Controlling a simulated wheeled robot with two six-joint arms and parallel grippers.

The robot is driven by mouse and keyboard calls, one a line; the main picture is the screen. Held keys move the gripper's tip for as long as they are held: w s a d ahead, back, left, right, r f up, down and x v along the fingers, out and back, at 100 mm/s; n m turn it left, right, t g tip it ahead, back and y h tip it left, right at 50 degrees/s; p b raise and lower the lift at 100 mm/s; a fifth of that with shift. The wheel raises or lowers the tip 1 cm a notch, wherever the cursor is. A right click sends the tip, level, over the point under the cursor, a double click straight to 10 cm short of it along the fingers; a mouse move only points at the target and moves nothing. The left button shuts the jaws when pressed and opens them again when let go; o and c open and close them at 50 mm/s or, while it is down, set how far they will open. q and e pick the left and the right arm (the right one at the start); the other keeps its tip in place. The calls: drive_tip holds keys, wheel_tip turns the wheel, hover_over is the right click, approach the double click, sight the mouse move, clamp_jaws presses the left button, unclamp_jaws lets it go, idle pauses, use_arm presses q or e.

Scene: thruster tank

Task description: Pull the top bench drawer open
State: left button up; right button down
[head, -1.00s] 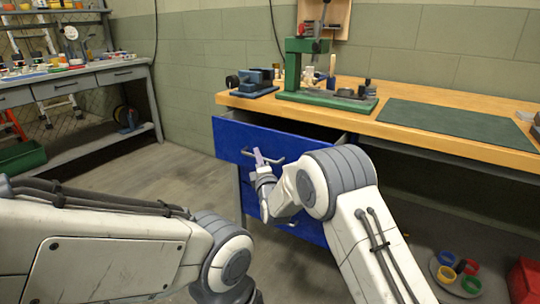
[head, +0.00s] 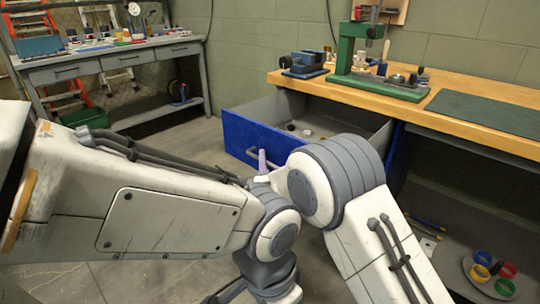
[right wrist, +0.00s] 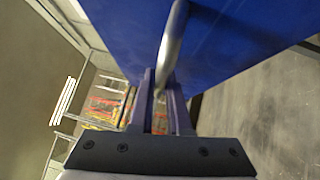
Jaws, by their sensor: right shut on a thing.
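The top bench drawer (head: 236,132) has a blue front and stands well out from under the wooden bench, with its grey inside showing. A few small items lie in it. Its metal bar handle (right wrist: 174,42) runs up from between my fingers in the right wrist view, against the blue front (right wrist: 235,45). My right gripper (right wrist: 163,88) is shut on this handle. In the head view only a pale lilac finger of it (head: 262,161) shows at the handle; my arms hide the rest. My left arm crosses the lower left, and its fingers are not visible.
The bench top (head: 395,91) carries a green press (head: 349,55), a blue vise (head: 304,64) and a dark green mat (head: 490,112). A round tray (head: 489,276) with coloured rings lies at lower right. A grey side bench (head: 118,62) stands at back left.

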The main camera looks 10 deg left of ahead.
drive_tip(key=shift+s+a, duration=0.1)
drive_tip(key=shift+s, duration=0.05)
drive_tip(key=c, duration=0.9)
unclamp_jaws()
